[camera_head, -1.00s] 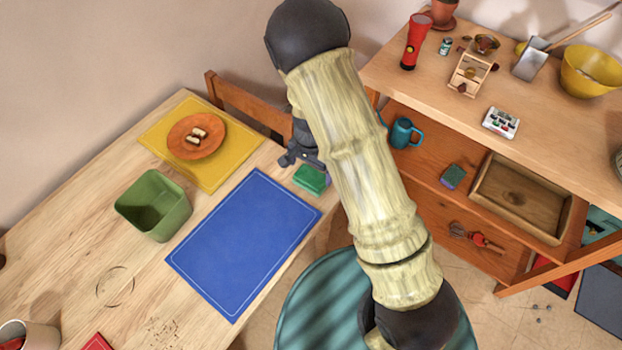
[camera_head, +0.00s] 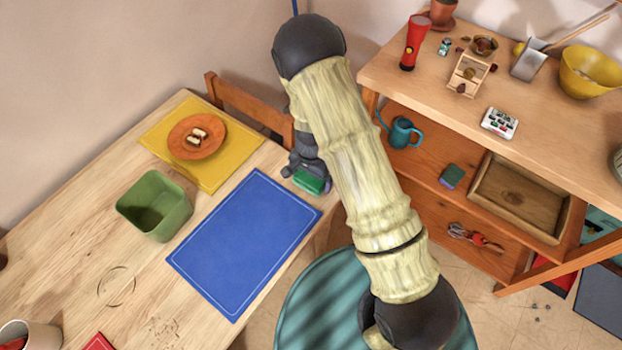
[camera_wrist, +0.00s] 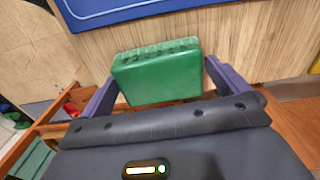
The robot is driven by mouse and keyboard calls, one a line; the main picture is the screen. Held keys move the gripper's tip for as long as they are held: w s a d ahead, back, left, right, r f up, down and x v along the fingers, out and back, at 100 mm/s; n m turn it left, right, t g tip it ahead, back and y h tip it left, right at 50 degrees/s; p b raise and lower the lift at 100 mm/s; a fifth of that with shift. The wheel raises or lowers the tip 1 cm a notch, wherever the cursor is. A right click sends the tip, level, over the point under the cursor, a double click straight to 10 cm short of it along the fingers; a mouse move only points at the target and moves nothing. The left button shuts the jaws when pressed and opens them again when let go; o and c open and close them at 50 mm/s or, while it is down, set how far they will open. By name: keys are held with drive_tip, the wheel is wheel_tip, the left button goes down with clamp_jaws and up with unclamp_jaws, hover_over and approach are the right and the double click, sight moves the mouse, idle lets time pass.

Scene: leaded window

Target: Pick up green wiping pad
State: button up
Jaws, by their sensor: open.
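The green wiping pad (camera_head: 308,183) lies on the wooden table at its right edge, beside the upper right corner of the blue mat. In the wrist view the green pad (camera_wrist: 157,75) fills the space between my two fingers. My gripper (camera_head: 303,172) is just above and around the pad, partly hidden by my arm in the head view. In the wrist view my gripper (camera_wrist: 160,85) is open, with one finger on either side of the pad. I cannot tell whether the fingers touch it.
The blue mat (camera_head: 243,243) lies beside the pad. A green bin (camera_head: 153,207) and a yellow mat (camera_head: 160,137) with an orange plate (camera_head: 197,136) are further left. A chair (camera_head: 240,100) stands behind the table. A second, dark green pad (camera_head: 451,176) sits on the shelf at right.

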drive_tip(key=shift+c, duration=0.2)
drive_tip(key=c, duration=0.7)
wheel_tip(320, 180, up, 10)
idle(0.3)
idle(0.4)
